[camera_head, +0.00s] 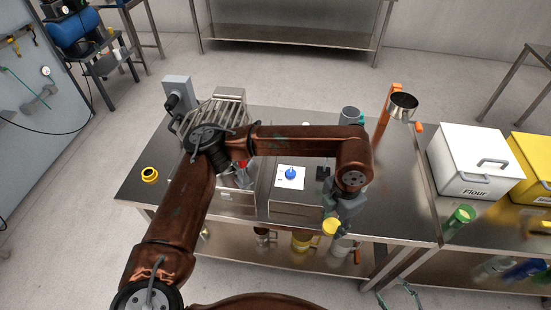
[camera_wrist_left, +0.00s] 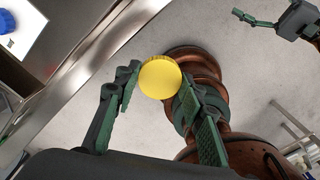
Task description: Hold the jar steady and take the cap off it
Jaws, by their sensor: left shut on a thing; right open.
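The jar's round yellow cap (camera_head: 332,227) is at the front edge of the table, below my left gripper (camera_head: 338,213). In the left wrist view the cap (camera_wrist_left: 160,77) shows as a plain yellow disc between the two green fingers of my left gripper (camera_wrist_left: 160,95). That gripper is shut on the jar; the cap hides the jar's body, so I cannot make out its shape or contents. My right gripper (camera_wrist_left: 277,28) shows at the top right of the left wrist view, open and apart from the cap.
A wire-guarded machine (camera_head: 226,105) stands at the back left. Several containers fill the lower shelf.

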